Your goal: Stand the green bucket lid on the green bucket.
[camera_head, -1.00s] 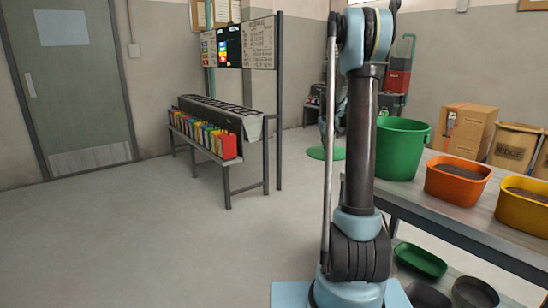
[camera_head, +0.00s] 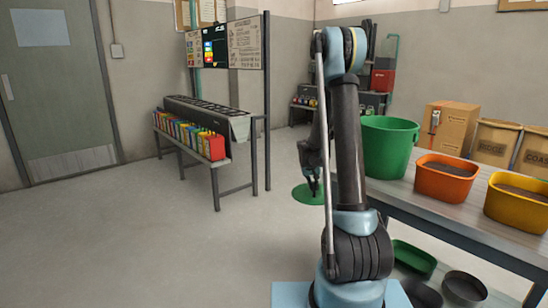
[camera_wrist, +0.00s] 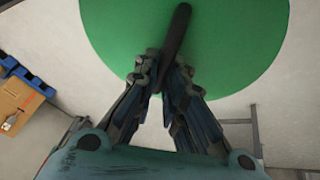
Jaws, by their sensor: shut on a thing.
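The green bucket lid (camera_wrist: 235,45) is a flat round green disc with a dark bar handle (camera_wrist: 179,30). My gripper (camera_wrist: 166,85) is shut on that handle in the wrist view. In the head view the lid (camera_head: 308,196) hangs below my gripper (camera_head: 314,186), to the left of the table and lower than the bucket's rim; my arm hides part of it. The green bucket (camera_head: 388,150) stands upright and open on the table, just right of my arm, which covers its left edge. The lid and bucket are apart.
An orange tub (camera_head: 446,182) and a yellow tub (camera_head: 518,208) with dark contents stand on the table (camera_head: 425,203) right of the bucket. Cardboard boxes (camera_head: 447,128) stand behind. The floor between is clear.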

